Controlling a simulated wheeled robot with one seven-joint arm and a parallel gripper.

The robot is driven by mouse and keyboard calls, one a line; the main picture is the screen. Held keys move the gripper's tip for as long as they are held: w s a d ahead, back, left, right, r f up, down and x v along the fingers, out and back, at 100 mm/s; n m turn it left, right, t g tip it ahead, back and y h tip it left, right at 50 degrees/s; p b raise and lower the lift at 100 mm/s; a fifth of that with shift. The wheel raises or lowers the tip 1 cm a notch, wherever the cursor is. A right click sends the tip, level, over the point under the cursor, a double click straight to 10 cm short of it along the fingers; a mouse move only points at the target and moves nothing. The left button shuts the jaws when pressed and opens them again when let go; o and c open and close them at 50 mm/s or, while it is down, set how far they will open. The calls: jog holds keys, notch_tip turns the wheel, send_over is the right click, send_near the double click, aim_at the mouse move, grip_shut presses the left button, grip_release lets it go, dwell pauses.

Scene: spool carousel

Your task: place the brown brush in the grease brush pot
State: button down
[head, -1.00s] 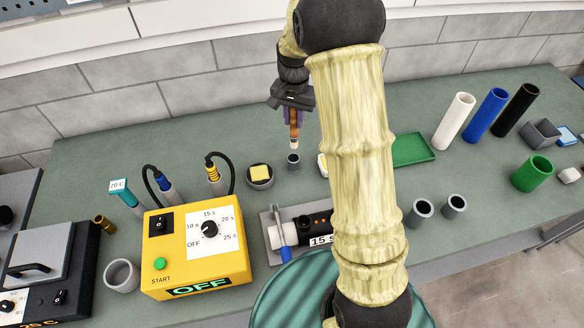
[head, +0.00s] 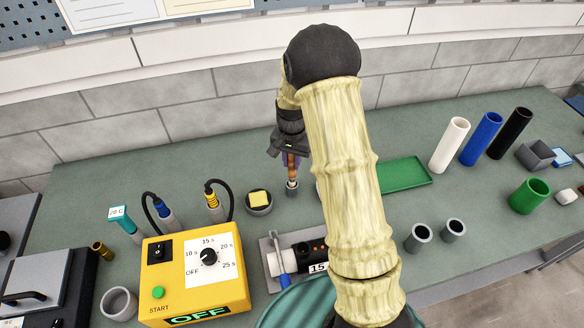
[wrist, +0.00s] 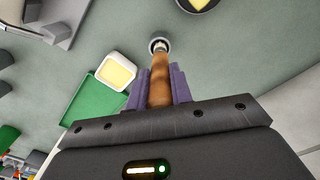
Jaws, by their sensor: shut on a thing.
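The brown brush (head: 291,165) is upright in my gripper (head: 290,157), which is shut on its handle. In the wrist view, the brush (wrist: 160,84) points away between the purple fingers of my gripper (wrist: 160,87). A small grey pot (head: 292,192) stands on the bench directly below, and I take it as the grease brush pot. In the wrist view, the brush's pale tip overlaps the opening of this pot (wrist: 152,42). The tip is at the pot's mouth; how deep it reaches I cannot tell.
A round dish with a yellow pad (head: 259,198) stands left of the pot. A green tray (head: 405,175) lies to the right, partly behind my arm. A yellow control box (head: 195,280) is at the front left. Two grey cups (head: 418,238) stand at the right.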

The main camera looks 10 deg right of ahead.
aim_at(292, 170)
notch_tip(292, 170, down, 3)
jog(key=shift+w+f+p, duration=0.1)
jog(key=shift+f+p, duration=0.1)
jog(key=shift+p, duration=0.45)
jog(key=shift+f, duration=0.2)
jog(key=shift+s+r, duration=0.1)
jog(key=shift+s, duration=0.1)
jog(key=shift+f, duration=0.25)
jog(key=c, duration=1.2)
grip_release()
jog(key=shift+d, duration=0.1)
jog(key=shift+c, duration=0.2)
jog(key=shift+r, duration=0.1)
